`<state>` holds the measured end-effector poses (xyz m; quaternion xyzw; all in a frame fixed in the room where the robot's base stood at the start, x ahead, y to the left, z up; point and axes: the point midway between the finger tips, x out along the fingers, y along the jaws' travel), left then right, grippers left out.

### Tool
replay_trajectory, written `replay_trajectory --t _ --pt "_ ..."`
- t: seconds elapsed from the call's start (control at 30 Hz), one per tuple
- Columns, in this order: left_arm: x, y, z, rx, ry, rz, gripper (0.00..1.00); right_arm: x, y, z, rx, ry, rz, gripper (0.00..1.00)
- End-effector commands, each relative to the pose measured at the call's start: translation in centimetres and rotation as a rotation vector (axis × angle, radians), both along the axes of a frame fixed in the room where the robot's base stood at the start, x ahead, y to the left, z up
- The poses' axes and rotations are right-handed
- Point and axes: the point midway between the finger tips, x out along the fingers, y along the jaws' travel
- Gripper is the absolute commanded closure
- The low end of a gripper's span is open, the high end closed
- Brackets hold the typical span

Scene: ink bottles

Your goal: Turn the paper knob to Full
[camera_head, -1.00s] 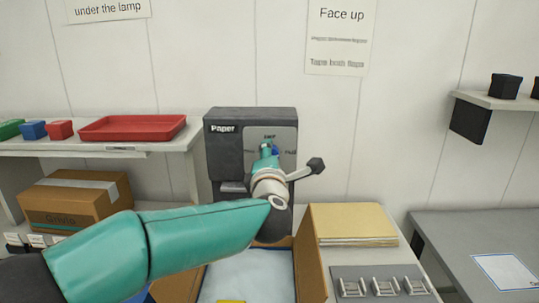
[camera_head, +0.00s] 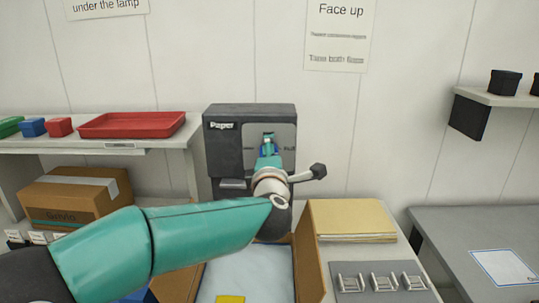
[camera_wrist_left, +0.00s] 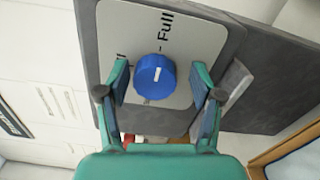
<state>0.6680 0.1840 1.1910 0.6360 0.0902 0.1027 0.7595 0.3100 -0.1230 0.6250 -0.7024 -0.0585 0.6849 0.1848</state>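The dark paper machine (camera_head: 225,155), labelled "Paper", stands behind the open box. Its light grey panel (camera_head: 287,135) carries a blue knob (camera_wrist_left: 155,77) with a white pointer line, clear in the left wrist view. That view is turned, with the word "Full" above the knob; the line runs roughly up and down the picture, toward that word. Another label left of the knob is partly hidden. My left gripper (camera_wrist_left: 158,88) is open, one finger on each side of the knob, with visible gaps. In the head view the gripper (camera_head: 268,147) covers most of the knob. My right gripper is out of view.
An open cardboard box (camera_head: 310,255) stands below the machine. Folders (camera_head: 352,220) and a grey plate with metal clips (camera_head: 350,294) lie to its right. A shelf at left holds a red tray (camera_head: 130,124); a taped carton (camera_head: 75,195) sits below.

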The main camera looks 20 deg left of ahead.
Motion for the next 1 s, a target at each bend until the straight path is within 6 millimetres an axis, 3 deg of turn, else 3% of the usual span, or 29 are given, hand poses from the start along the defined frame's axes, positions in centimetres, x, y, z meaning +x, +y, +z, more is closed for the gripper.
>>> replay_trajectory --t 0.3,0.47,1.0 --pt "-0.1 0.2 0.3 -0.003 -0.005 0.005 0.3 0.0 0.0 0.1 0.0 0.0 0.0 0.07" --pt "-1.2 -0.2 0.3 -0.001 -0.006 0.004 0.3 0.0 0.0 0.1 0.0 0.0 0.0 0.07" --pt "-10.3 -2.9 0.2 -0.003 -0.006 0.001 0.3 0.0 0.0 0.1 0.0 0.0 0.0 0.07"
